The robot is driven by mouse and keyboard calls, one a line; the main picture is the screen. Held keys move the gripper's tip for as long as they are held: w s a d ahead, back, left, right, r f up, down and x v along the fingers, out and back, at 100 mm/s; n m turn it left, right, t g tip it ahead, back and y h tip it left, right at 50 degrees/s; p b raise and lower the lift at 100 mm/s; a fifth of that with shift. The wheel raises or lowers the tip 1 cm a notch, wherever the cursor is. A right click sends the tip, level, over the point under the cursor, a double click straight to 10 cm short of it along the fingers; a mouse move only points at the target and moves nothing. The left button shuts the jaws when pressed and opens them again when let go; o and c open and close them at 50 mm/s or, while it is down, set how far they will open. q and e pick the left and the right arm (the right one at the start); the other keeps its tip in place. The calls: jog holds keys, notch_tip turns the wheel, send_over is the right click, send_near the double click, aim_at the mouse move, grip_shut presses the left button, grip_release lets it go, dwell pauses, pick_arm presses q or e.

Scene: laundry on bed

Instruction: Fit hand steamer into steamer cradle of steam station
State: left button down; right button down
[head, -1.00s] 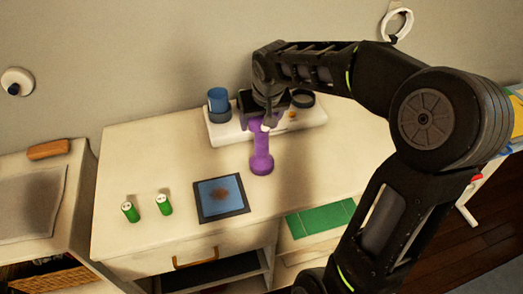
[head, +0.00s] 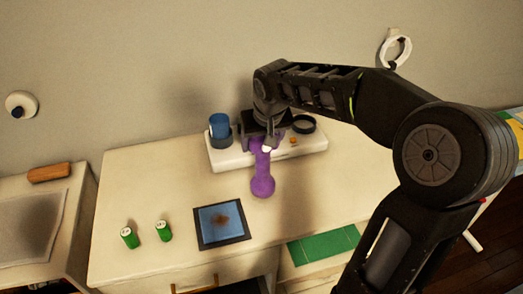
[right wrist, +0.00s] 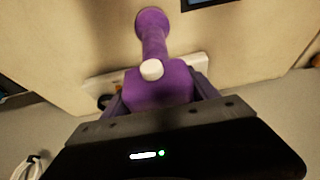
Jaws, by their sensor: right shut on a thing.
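The purple hand steamer (head: 262,183) is held in my right gripper (head: 266,143), over the front edge of the steam station. Its narrow neck and rounded end point toward the front of the table. In the right wrist view the steamer (right wrist: 152,40) shows a white button, and its thick part sits between the fingers. The steam station (head: 233,157) is a white base with a blue tank at left, a dark round ring (head: 303,124) and an orange knob at right. My gripper hides the station's middle, so I cannot tell whether the steamer touches a cradle. My left gripper is out of view.
A blue pad with a brown stain (head: 221,223) lies in front of the station. A green mat (head: 323,245) lies at front right. The wall is close behind the station. The tabletop left of the station is clear.

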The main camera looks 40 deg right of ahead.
notch_tip(320, 180, up, 8)
jog(key=shift+r+b, duration=0.15)
jog(key=shift+b, duration=0.2)
dwell(0.5)
